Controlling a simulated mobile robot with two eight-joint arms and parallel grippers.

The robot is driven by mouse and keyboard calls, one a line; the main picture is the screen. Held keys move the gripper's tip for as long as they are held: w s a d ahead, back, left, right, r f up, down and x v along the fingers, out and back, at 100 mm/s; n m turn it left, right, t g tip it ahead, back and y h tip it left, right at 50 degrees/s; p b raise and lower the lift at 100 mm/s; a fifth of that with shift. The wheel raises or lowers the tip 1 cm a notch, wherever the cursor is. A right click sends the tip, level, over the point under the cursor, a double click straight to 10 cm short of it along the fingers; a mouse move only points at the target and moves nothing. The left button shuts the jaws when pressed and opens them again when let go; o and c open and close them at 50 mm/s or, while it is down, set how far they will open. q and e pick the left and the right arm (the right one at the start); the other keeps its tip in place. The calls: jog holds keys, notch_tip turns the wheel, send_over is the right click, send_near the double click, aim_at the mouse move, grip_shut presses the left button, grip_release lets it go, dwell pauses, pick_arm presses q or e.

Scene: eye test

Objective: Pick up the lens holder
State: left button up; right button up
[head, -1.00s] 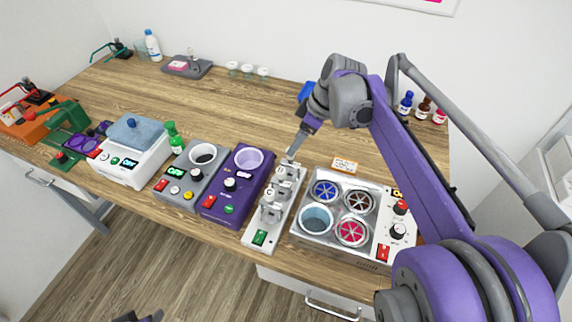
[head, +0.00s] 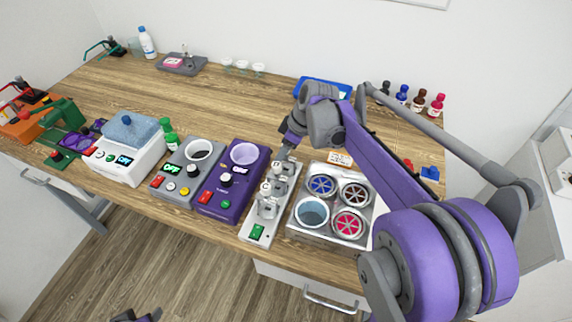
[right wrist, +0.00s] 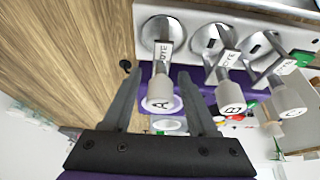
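A white stand (head: 258,222) holds three grey lettered pieces in a row, which look like the lens holders. They are A (right wrist: 160,100), B (right wrist: 231,100) and C (right wrist: 288,102) in the right wrist view. In the head view, the nearest one (head: 267,207) shows clearly, while my gripper partly covers the far end of the row. My right gripper (right wrist: 160,75) is open, with one finger on each side of piece A and gaps still visible. A dark tip of my left gripper (head: 138,316) shows at the bottom edge of the head view; its fingers are unclear.
Left of the stand is a purple device (head: 218,205). Close on its right is a metal box (head: 332,170) with four round wells. A small tag (head: 340,159) lies behind the box, and a blue tray (head: 322,86) is farther back. The middle of the wooden table (head: 215,105) is clear.

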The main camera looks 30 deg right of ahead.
grip_shut()
dwell(1.2)
